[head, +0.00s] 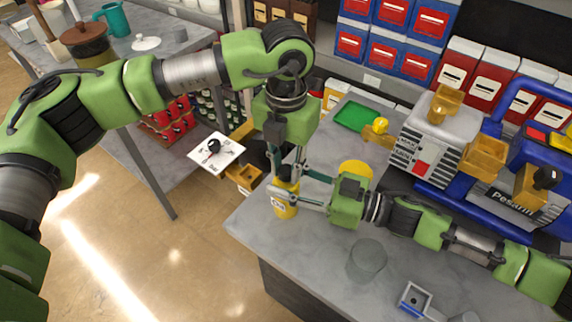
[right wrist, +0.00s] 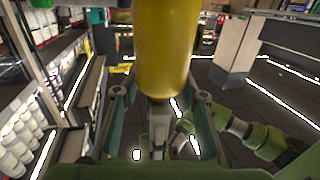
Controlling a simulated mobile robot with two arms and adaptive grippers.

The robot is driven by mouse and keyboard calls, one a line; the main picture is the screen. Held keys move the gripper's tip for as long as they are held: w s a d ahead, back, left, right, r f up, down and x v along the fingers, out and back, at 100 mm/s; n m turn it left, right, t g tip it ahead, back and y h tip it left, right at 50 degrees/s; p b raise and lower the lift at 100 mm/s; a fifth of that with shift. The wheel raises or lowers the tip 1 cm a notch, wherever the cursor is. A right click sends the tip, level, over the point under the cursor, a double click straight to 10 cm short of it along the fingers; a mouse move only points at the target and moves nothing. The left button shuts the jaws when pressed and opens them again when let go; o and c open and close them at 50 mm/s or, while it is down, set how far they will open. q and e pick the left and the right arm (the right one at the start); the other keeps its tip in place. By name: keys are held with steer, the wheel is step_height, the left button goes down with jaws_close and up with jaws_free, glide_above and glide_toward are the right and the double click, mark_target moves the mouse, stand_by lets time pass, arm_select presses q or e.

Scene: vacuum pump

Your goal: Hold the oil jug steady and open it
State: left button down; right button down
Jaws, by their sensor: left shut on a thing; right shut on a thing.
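The yellow oil jug (head: 286,209) with a pale label stands out at the left end of the grey counter in the head view. My right gripper (head: 284,194) comes from the right and is shut around its body. In the right wrist view the jug (right wrist: 166,50) fills the space between that gripper's fingers (right wrist: 160,98). My left gripper (head: 287,174) points down from above and is shut at the top of the jug, where the cap is mostly hidden by the fingers. I cannot tell whether the jug touches the counter.
A grey vacuum pump (head: 437,138) with brass-coloured parts stands at the right, beside a blue machine (head: 520,180). A grey cylindrical container (head: 367,260) and a small blue-edged box (head: 414,299) are near the front. A green tray (head: 357,115) lies behind.

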arm_select(q)
steer(key=n, duration=0.3)
steer(key=shift+n, duration=0.3)
steer(key=n, duration=1.3)
arm_select(e)
steer(key=shift+s, duration=0.1)
arm_select(q)
steer(key=shift+w+r, duration=0.1)
steer(key=shift+r, duration=0.1)
steer(key=shift+r, duration=0.95)
